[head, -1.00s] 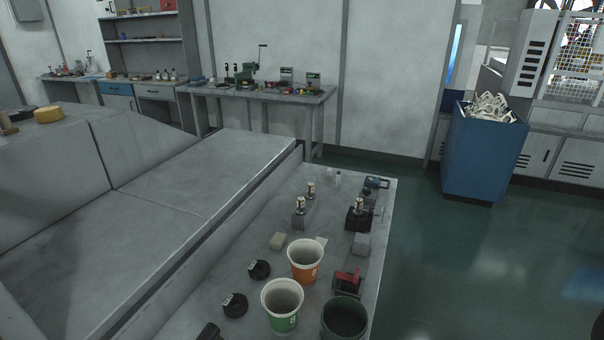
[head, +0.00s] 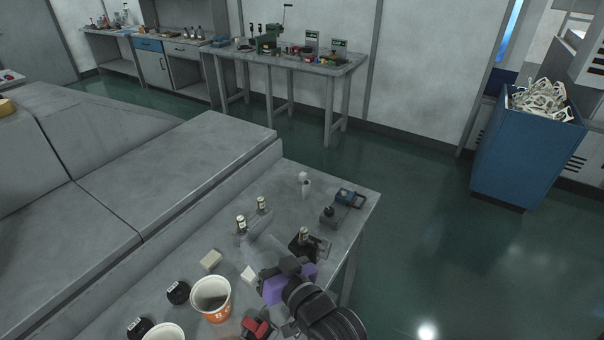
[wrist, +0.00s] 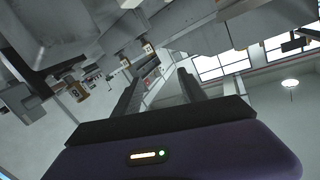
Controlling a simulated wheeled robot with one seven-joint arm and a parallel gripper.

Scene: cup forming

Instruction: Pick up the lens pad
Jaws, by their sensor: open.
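Two small pale blocks lie on the grey bench: a cream block (head: 210,261) and a whiter pad-like block (head: 250,275). I cannot tell for sure which one is the lens pad. In the head view, my gripper's purple body is over the bench's right part, just right of the whiter block, with its fingertips hard to make out. In the wrist view, my gripper (wrist: 161,78) has two dark fingers standing apart with nothing between them. That view is steeply tilted, and no lens pad is clear in it.
An orange-banded cup (head: 212,299) and black round items (head: 178,292) stand left of my gripper. Small bottles (head: 241,224) and a dark fixture (head: 304,243) stand behind it. A red device (head: 256,325) is in front. The bench's far middle has bare room.

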